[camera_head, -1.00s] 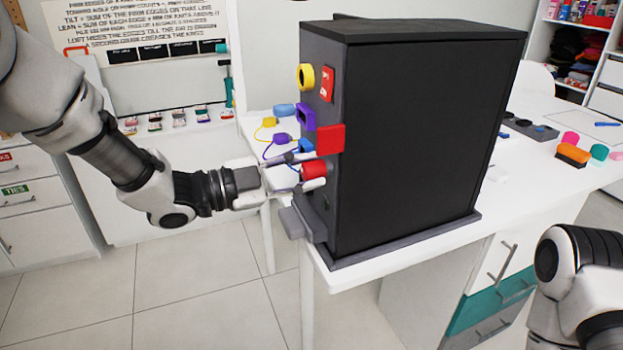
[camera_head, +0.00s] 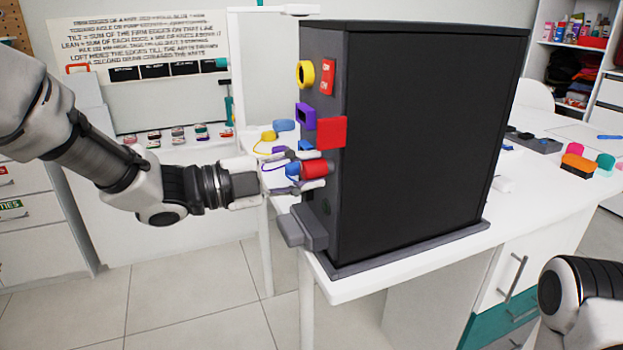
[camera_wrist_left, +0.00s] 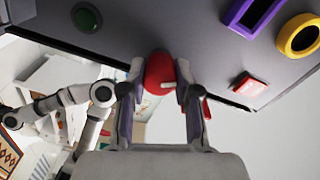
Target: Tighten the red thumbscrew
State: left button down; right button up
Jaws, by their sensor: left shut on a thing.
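The red thumbscrew (camera_head: 314,169) sticks out from the left-facing side of a dark cabinet-like box (camera_head: 410,130), below a red square block (camera_head: 331,132). My left gripper (camera_head: 308,170) reaches in from the left and is shut on the thumbscrew, one finger above and one below it. In the left wrist view the thumbscrew (camera_wrist_left: 160,72) shows as a red round head with a pale bar, between the two fingertips (camera_wrist_left: 160,78). The fingers hide part of its sides. My right arm shows at the lower right of the head view; its gripper is out of frame.
Near the thumbscrew on the panel are a yellow ring (camera_head: 305,73), a purple square socket (camera_head: 305,116), a red switch (camera_head: 327,77) and a grey ledge (camera_head: 300,229). Coloured plugs with cords (camera_head: 284,126) hang close to my left fingers. The white table (camera_head: 400,270) holds the box.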

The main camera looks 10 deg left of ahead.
pick_arm(q)
jog(key=shift+m+b, duration=1.7)
jog(key=shift+b, duration=0.55)
jog(key=c, duration=0.8)
grip_release()
jog(key=shift+c, duration=0.2)
